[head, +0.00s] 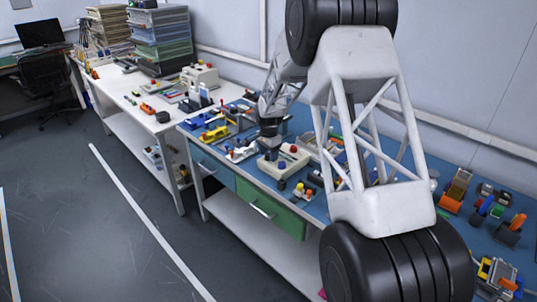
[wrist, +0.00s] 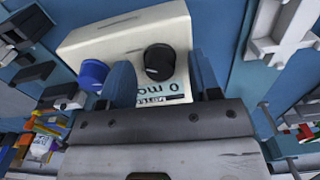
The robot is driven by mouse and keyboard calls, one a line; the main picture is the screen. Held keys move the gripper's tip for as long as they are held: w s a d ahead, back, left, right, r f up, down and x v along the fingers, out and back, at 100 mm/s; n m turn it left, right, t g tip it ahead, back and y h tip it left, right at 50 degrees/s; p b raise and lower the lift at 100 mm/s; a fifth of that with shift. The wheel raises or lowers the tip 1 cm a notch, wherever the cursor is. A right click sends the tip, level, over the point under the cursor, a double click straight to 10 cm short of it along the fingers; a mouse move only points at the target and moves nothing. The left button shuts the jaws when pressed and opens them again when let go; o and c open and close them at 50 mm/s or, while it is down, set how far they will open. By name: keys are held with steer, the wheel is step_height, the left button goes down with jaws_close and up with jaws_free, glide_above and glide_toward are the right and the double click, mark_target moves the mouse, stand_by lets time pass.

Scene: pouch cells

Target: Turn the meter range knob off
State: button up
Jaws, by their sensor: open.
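In the wrist view, a cream meter box (wrist: 105,42) has a black round knob (wrist: 160,60) with a light pointer mark on its front face. A white printed label (wrist: 176,88), partly hidden, sits beside the knob. A blue round knob or post (wrist: 92,73) is left of my gripper. My gripper (wrist: 161,68) is open, with one blue finger on each side of the black knob. I cannot tell whether either finger touches it. In the head view my arm covers much of the bench, and the knob cannot be made out.
In the head view, the blue bench (head: 458,235) is crowded. A cream box with a red button (head: 283,163) stands near its front edge. Orange and grey holders (head: 455,190) are at right. In the wrist view, a white bracket (wrist: 283,30) stands at upper right and dark blocks (wrist: 28,30) at left.

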steer(key=shift+f, duration=0.1)
steer(key=shift+c, duration=0.3)
steer(key=c, duration=0.9)
steer(key=shift+o, duration=0.2)
